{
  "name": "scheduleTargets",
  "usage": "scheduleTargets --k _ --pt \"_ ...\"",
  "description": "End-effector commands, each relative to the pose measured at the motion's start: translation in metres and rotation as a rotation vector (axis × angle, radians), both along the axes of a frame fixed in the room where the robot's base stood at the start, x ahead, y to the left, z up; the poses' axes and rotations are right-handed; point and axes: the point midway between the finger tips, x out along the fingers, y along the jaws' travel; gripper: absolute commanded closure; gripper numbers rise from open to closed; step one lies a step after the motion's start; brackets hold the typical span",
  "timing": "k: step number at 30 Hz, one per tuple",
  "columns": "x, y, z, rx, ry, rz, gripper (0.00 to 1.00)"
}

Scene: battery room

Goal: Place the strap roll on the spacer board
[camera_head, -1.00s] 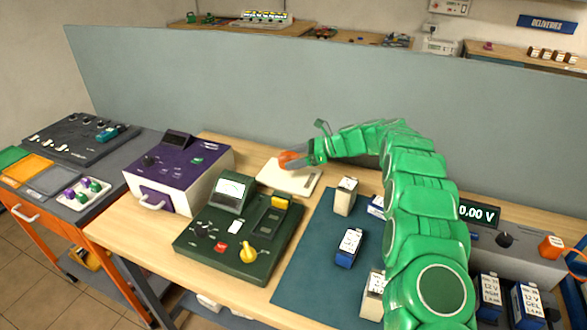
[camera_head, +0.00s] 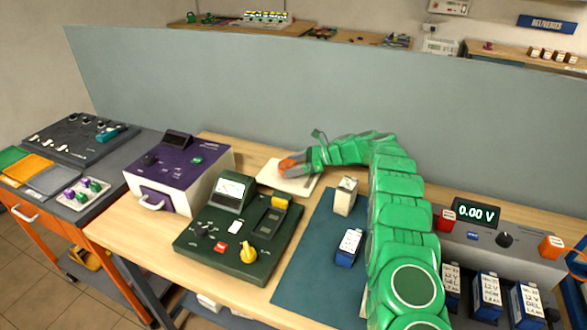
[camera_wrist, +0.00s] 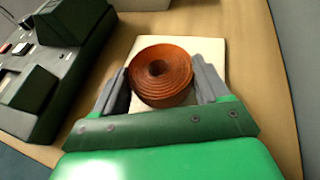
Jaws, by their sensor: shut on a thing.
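The orange-brown strap roll (camera_head: 288,168) is a wound coil. In the wrist view the strap roll (camera_wrist: 160,72) sits between both grey fingers of my gripper (camera_wrist: 162,78), which is shut on it. The cream, flat spacer board (camera_head: 296,189) lies on the wooden bench near the grey partition. In the wrist view the roll is over the spacer board (camera_wrist: 212,48), with its top face toward the camera. I cannot tell whether the roll's underside touches the board. My gripper (camera_head: 291,166) partly hides the board in the head view.
The purple-topped instrument (camera_head: 185,160) stands left of the board, and the dark green tester (camera_head: 240,235) stands in front of it. A blue mat (camera_head: 310,265) with several battery blocks lies to the right. The grey partition (camera_head: 270,110) runs close behind.

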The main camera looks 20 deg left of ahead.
Motion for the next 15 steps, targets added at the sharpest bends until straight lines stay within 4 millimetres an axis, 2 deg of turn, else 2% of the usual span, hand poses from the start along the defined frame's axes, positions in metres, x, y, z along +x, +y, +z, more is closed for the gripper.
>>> scheduleTargets --k 3,15 --pt "-0.0001 0.0003 -0.0101 0.000 -0.001 0.000 0.59" --pt "0.0001 -0.0002 -0.0139 0.001 -0.002 0.000 0.59"
